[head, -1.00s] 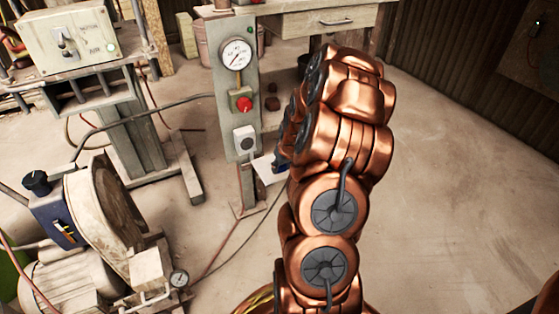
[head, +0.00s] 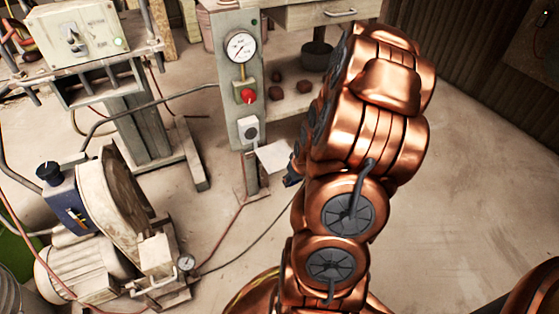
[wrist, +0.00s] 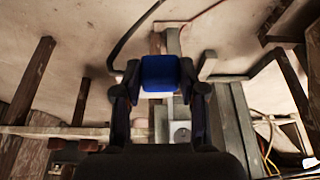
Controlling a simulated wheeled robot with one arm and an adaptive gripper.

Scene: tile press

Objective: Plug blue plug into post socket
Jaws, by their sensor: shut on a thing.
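The blue plug (wrist: 160,72) is held between the two fingers of my gripper (wrist: 160,88) in the wrist view. In the head view only a small dark-blue bit (head: 291,180) shows beside my arm, which hides most of the gripper. The post socket (head: 249,130) is a pale box with a dark round face, low on the grey-green post (head: 233,88), under a red button and a gauge. It also seems to show in the wrist view (wrist: 181,132), below and right of the plug. The plug is apart from the socket.
A pale flat square (head: 275,157) lies just right of the post's lower part. A workbench with a drawer (head: 325,16) stands behind. A motor with a large wheel (head: 122,205) is at left, and cables run over the floor. Floor at right is clear.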

